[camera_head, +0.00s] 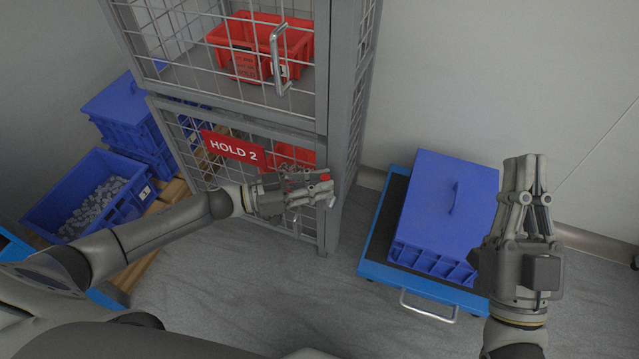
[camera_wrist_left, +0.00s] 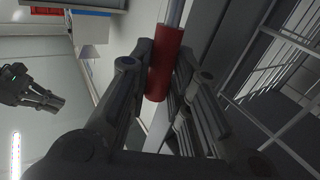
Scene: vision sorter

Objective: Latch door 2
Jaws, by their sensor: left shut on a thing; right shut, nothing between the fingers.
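Door 2 (camera_head: 185,132) is the lower mesh door of the grey cage, with a red "HOLD 2" sign (camera_head: 232,147). It looks closed or nearly so; I cannot tell whether it is latched. My left gripper (camera_head: 328,187) is at the door's right edge. In the left wrist view, the left gripper (camera_wrist_left: 165,85) is shut on a red cylindrical grip (camera_wrist_left: 163,65) on a metal rod, seemingly the latch handle. In the head view the fingers mostly hide that grip. My right gripper (camera_head: 524,165) is shut and empty, raised at the right, away from the cage.
The upper mesh door (camera_head: 225,85) has a metal handle (camera_head: 279,60), with a red bin (camera_head: 262,45) behind it. A blue lidded crate (camera_head: 446,205) sits on a blue cart (camera_head: 376,245) right of the cage. Blue crates (camera_head: 45,205) stand at left. Floor in front is clear.

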